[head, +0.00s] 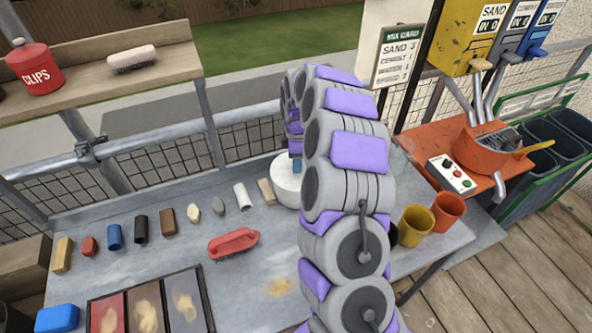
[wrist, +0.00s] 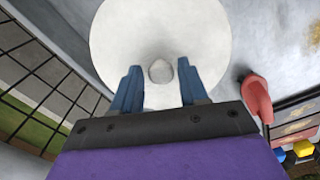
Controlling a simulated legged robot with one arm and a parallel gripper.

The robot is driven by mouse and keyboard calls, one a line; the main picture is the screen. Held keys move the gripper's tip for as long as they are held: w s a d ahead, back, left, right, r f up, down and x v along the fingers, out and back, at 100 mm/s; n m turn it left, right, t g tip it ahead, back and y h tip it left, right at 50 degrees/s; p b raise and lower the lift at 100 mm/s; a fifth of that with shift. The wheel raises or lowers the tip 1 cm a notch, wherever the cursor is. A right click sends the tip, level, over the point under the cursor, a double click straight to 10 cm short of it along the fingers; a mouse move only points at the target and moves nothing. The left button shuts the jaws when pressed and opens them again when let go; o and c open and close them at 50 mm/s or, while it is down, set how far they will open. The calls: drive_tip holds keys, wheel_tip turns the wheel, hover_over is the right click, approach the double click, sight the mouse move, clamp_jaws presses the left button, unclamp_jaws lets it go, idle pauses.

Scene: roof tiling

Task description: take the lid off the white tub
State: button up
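The white tub (head: 284,190) stands on the grey bench near its back edge, partly hidden behind my arm. Its round white lid (wrist: 125,35) fills the upper middle of the wrist view, with a small round knob (wrist: 160,71) at its centre. My gripper (wrist: 159,80) is open above the lid, with one blue finger on each side of the knob. Gaps show between the fingers and the knob. In the head view only a bit of blue finger shows above the tub. I cannot tell how high the fingertips are above the lid.
A red brush (head: 234,243) lies left of the tub; a white cylinder (head: 243,196) and a tan block (head: 266,191) are closer. Yellow (head: 416,226) and orange (head: 448,211) cups stand to the right. An orange mixer table (head: 428,150) is beyond.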

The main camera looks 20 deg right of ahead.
drive_tip(key=shift+d, duration=0.25)
drive_tip(key=shift+c, duration=0.8)
drive_tip(key=c, duration=0.3)
drive_tip(key=shift+a, duration=0.5)
clamp_jaws()
